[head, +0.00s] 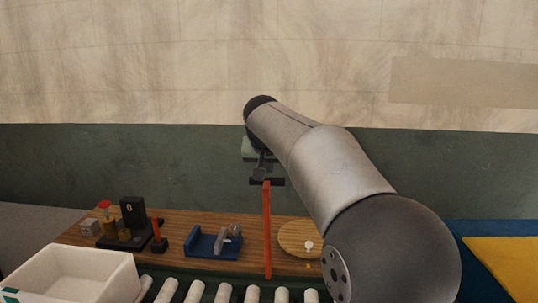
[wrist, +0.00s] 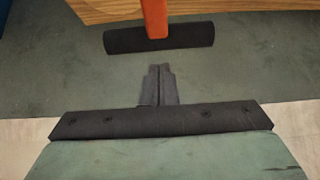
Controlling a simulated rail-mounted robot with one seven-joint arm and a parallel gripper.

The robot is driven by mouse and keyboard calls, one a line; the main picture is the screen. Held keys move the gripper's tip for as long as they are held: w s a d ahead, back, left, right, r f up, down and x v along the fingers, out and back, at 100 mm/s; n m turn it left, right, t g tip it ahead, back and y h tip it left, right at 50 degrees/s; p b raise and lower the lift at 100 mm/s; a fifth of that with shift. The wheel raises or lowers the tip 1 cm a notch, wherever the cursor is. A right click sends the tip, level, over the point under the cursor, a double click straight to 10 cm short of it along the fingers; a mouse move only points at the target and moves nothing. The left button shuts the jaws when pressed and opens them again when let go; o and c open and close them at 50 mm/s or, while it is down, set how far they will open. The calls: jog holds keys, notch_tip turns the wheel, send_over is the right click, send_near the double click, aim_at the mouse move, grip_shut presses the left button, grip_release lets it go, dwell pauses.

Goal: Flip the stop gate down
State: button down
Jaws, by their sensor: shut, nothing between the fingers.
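The stop gate is an upright orange bar (head: 267,230) with a dark crossbar (head: 260,181) at its top. It stands at the front of the wooden bench. In the wrist view the crossbar (wrist: 190,37) lies across the top, with a short piece of the orange bar (wrist: 155,17) above it. My gripper (head: 262,162) is just above the crossbar in the head view, shut and empty. In the wrist view its closed fingertips (wrist: 158,68) point toward the crossbar, with a gap between them in the picture. I cannot tell the depth of that gap.
A wooden bench (head: 180,222) runs behind a roller conveyor (head: 223,293). It holds a blue fixture (head: 205,243), a round wooden board (head: 297,236) and a small black device (head: 133,212). A white bin (head: 75,272) stands front left. My arm covers the bench's right side.

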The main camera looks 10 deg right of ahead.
jog(key=shift+s+a+f, duration=0.15)
jog(key=shift+s, duration=0.25)
jog(key=shift+s+a+f, duration=0.1)
jog(key=shift+s+f, duration=0.05)
jog(key=shift+s, duration=0.25)
jog(key=shift+f, duration=0.1)
